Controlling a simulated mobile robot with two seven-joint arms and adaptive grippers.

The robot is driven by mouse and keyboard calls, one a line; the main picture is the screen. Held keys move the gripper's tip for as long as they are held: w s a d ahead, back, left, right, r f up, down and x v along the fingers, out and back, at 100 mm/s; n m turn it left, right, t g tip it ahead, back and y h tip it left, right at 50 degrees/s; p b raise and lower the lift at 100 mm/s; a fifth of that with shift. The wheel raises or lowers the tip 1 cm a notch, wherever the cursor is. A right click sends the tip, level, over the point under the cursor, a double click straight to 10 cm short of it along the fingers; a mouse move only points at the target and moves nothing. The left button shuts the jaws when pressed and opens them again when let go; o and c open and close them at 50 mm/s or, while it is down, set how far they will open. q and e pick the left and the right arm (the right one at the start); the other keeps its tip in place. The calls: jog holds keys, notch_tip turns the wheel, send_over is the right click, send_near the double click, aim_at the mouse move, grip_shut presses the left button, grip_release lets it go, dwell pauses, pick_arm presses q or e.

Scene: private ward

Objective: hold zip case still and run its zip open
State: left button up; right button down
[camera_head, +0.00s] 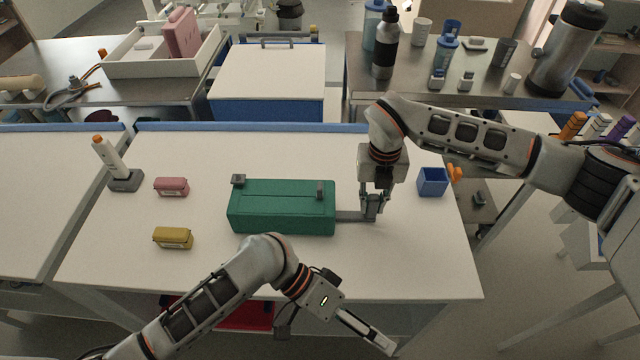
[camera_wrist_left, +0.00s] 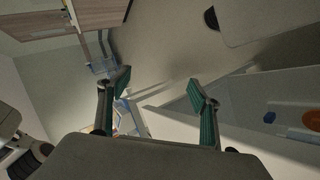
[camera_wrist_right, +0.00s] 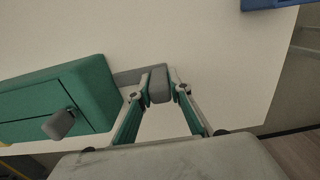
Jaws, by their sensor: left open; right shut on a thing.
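The green zip case (camera_head: 280,212) lies on the white table (camera_head: 130,270), with a dark slit line along its top. A grey block, seemingly the zip pull (camera_head: 320,188), stands near its right end; it also shows in the right wrist view (camera_wrist_right: 60,125). Another grey block (camera_head: 238,180) sits at the back left corner. A grey tab (camera_head: 350,216) sticks out from the right end. My right gripper (camera_head: 372,208) is shut on this tab (camera_wrist_right: 158,84). My left gripper (camera_head: 378,340) is open and empty, low beyond the table's front edge, away from the case.
A pink case (camera_head: 171,187), a yellow case (camera_head: 173,238) and a white pen-like device on a stand (camera_head: 122,180) are left of the green case. A blue cup (camera_head: 432,182) stands right of my right gripper.

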pick_arm(q)
jog(key=w+d+r+m+t+y, duration=0.1)
jog(key=w+r+m, duration=0.2)
jog(key=w+r, duration=0.4)
jog(key=w+r+m+t+y, duration=0.15)
jog(key=w+r, duration=0.25)
jog(key=w, duration=0.5)
notch_tip(320, 180, up, 5)
jog(key=m+t+y, duration=0.2)
jog(key=m+y, duration=0.3)
jog(key=y, duration=0.3)
send_over(320, 185)
jog(key=shift+d, duration=0.1)
jog(key=shift+f, duration=3.4)
grip_shut()
